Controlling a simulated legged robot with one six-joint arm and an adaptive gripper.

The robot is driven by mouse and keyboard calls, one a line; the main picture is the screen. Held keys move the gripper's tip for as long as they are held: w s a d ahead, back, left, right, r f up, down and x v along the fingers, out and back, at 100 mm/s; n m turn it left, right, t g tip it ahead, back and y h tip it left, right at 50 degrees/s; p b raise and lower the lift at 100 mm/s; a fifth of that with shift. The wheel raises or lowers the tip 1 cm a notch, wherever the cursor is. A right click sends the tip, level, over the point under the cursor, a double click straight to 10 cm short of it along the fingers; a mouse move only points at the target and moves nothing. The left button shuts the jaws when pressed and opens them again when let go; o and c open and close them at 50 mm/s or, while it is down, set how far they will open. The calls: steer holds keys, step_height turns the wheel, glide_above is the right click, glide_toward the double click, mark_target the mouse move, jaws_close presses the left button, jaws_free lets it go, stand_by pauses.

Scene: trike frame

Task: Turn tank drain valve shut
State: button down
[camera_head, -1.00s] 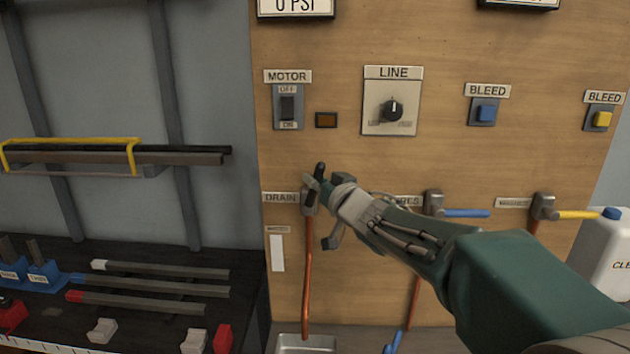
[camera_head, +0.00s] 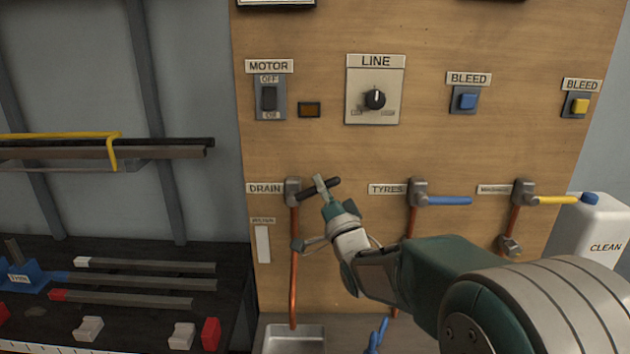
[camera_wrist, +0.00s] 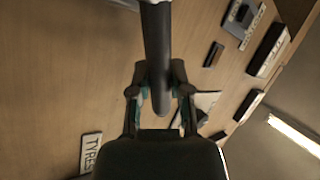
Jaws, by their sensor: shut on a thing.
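The drain valve (camera_head: 293,192) is on the wooden panel, right of the DRAIN label (camera_head: 265,188), with a copper pipe below it. Its black handle (camera_head: 331,184) points right and slightly up. My gripper (camera_head: 321,189) is shut on this handle. In the wrist view the dark handle (camera_wrist: 157,45) runs between the two fingers of my gripper (camera_wrist: 158,75). Part of the handle is hidden behind a finger in the head view.
The TYRES valve with a blue lever (camera_head: 448,201) and another with a yellow lever (camera_head: 555,200) are to the right. A metal basin (camera_head: 295,330) sits below the drain pipe. Switches and buttons are above. A white CLEAN jug (camera_head: 598,235) stands far right.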

steer(key=shift+d+f+m+t+h, duration=0.15)
steer(key=shift+f+m+t+h, duration=0.4)
steer(key=shift+m+h, duration=0.7)
steer(key=shift+d+f+m+t+h, duration=0.15)
steer(key=shift+f+m+t+h, duration=0.4)
steer(key=shift+m, duration=1.2)
steer(key=shift+d+f+m+t+h, duration=0.15)
steer(key=shift+f+m+t+h, duration=0.15)
steer(key=shift+f+m+h, duration=0.9)
steer(key=shift+r+m, duration=0.35)
steer(key=shift+m, duration=0.05)
steer(key=c, duration=0.5)
jaws_free()
steer(key=shift+c, duration=0.2)
steer(key=shift+r, duration=0.15)
steer(key=v, duration=1.2)
steer(key=shift+w, duration=0.1)
